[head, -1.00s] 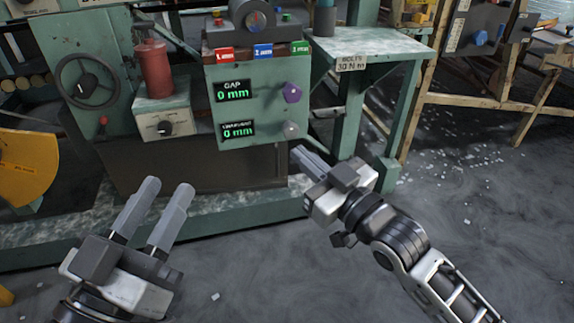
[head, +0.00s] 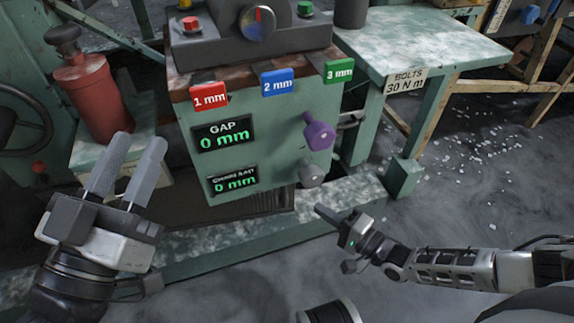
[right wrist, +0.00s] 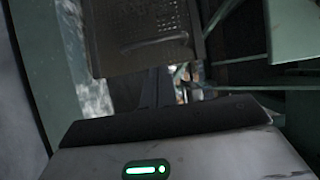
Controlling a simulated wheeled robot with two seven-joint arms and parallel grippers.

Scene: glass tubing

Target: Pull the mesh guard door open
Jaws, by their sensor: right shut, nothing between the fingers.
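A dark panel that looks like the mesh guard door (head: 262,204) shows low under the green control box in the head view, mostly hidden by the box and my left gripper. In the right wrist view a perforated dark plate (right wrist: 150,35) fills the upper middle; how far it stands open I cannot tell. My right gripper (head: 322,213) is shut and empty, to the right of the panel and just below the grey knob. Its narrow dark fingers (right wrist: 157,88) point toward the plate in the wrist view; contact is unclear. My left gripper (head: 137,142) is open and empty at the left.
The control box (head: 270,120) with a purple knob (head: 318,134) and a grey knob (head: 311,173) overhangs the panel. A red cylinder (head: 95,95) stands left. A green side table (head: 415,40) stands right.

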